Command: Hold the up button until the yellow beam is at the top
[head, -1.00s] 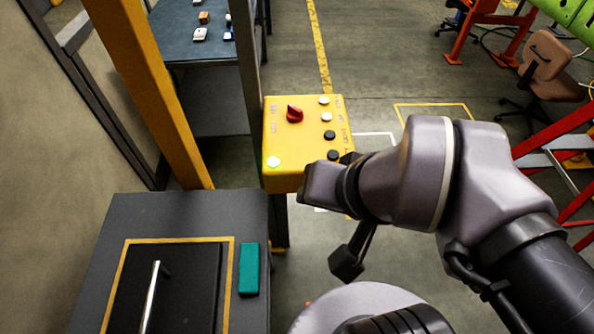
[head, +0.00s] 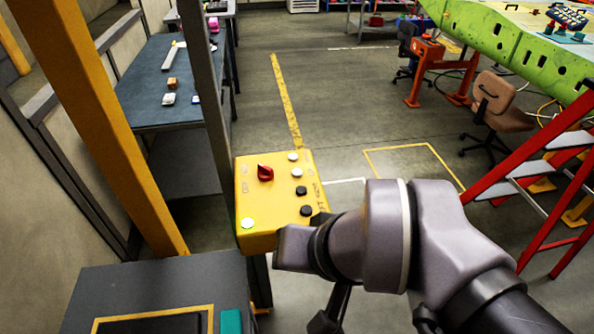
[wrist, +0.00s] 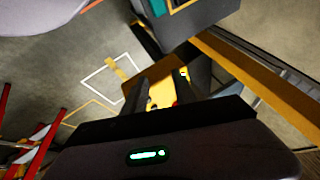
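Button contact cannot be seen. A yellow post (head: 100,125) slants at left; I cannot tell whether it is the beam.
A dark cabinet (head: 150,278) stands in front at lower left. A blue-topped table (head: 150,100) is behind the post. A red ladder (head: 520,200) and a brown chair (head: 500,105) are at right. Floor between box and chair is clear.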

